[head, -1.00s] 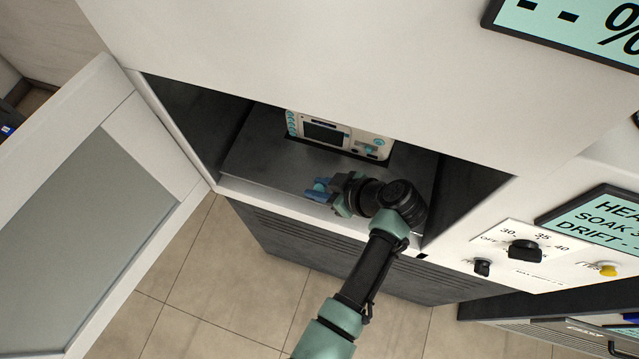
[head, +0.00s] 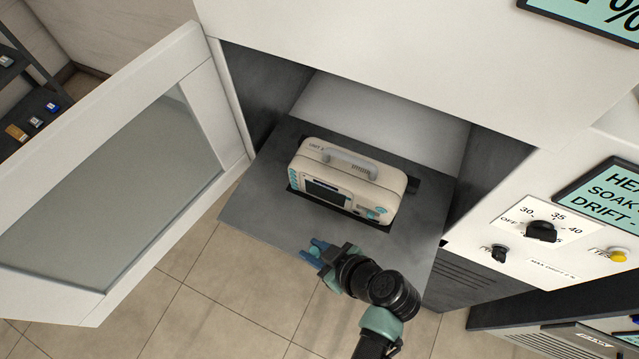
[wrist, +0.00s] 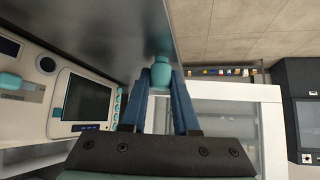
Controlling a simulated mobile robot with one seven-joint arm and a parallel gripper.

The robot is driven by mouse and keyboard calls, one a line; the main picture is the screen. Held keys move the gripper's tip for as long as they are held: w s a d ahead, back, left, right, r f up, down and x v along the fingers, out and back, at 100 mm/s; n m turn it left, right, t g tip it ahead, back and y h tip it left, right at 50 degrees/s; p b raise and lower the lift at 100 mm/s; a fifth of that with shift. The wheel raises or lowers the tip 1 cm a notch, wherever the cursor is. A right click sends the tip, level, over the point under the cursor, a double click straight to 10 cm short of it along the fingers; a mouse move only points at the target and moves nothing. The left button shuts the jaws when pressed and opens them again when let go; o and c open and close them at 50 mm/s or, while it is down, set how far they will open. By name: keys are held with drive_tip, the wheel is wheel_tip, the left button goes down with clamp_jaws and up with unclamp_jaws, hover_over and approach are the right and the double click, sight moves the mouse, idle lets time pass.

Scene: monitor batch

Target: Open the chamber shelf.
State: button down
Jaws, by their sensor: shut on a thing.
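The chamber shelf (head: 262,205) is a dark grey plate drawn well out of the chamber opening. A beige monitor (head: 350,180) with a handle and a dark screen stands on it; its face also shows at the left of the wrist view (wrist: 85,100). My gripper (head: 316,250) is at the shelf's front edge. In the head view the knob is mostly hidden by the fingers.
The chamber's white door (head: 120,190) with a grey window stands open at left. A control panel with a dial (head: 541,231) is at right. Dark shelving (head: 30,100) with small items stands at far left. Tiled floor (head: 210,315) is clear in front.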

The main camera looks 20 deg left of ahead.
drive_tip(key=shift+s, duration=0.85)
drive_tip(key=c, duration=0.7)
unclamp_jaws()
drive_tip(key=shift+o, duration=0.2)
drive_tip(key=b+v, duration=0.2)
drive_tip(key=v, duration=1.1)
